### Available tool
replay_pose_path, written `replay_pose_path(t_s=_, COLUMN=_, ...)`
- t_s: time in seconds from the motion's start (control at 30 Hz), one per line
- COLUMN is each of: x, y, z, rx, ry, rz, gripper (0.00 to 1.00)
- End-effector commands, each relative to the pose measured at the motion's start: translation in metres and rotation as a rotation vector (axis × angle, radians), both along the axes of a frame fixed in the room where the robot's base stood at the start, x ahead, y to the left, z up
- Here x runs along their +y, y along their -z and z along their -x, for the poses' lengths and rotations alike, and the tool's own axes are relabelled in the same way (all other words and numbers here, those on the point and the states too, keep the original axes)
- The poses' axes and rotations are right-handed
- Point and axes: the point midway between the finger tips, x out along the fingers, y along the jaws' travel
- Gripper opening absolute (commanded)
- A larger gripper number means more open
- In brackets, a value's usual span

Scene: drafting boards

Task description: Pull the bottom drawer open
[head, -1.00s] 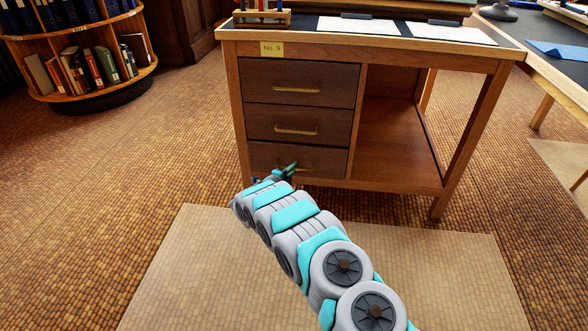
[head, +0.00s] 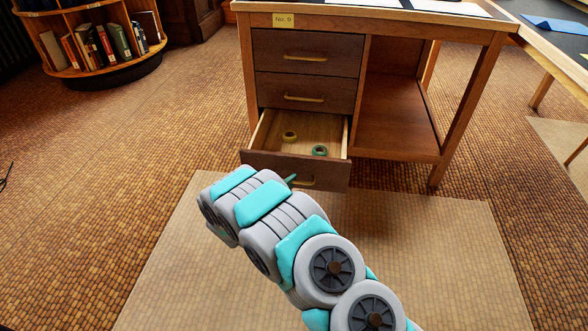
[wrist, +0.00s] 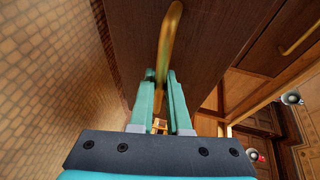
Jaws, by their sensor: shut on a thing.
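The bottom drawer (head: 297,170) of the wooden desk stands pulled out, with its dark front toward me. In the head view my arm hides most of the gripper, and only a teal bit shows by the handle (head: 305,182).
The middle drawer (head: 305,95) and top drawer (head: 307,52) are closed. An open shelf bay (head: 400,110) is on the desk's right. A round bookshelf (head: 105,60) stands at the back left.

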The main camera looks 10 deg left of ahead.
Motion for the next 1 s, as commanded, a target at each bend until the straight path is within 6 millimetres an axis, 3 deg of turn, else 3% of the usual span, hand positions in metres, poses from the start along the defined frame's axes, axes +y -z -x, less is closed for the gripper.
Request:
replay_pose_path(t_s=0.2, x=0.004, y=0.004, z=0.062, rx=0.004, ry=-0.004, rz=0.001, gripper=0.00)
replay_pose_path(t_s=0.5, x=0.005, y=0.004, z=0.126, rx=0.005, ry=-0.001, rz=-0.001, gripper=0.00)
replay_pose_path(t_s=0.7, x=0.005, y=0.003, z=0.150, rx=0.005, ry=0.001, rz=-0.002, gripper=0.00)
replay_pose_path(t_s=1.0, x=0.004, y=0.001, z=0.160, rx=0.003, ry=0.003, rz=-0.001, gripper=0.00)
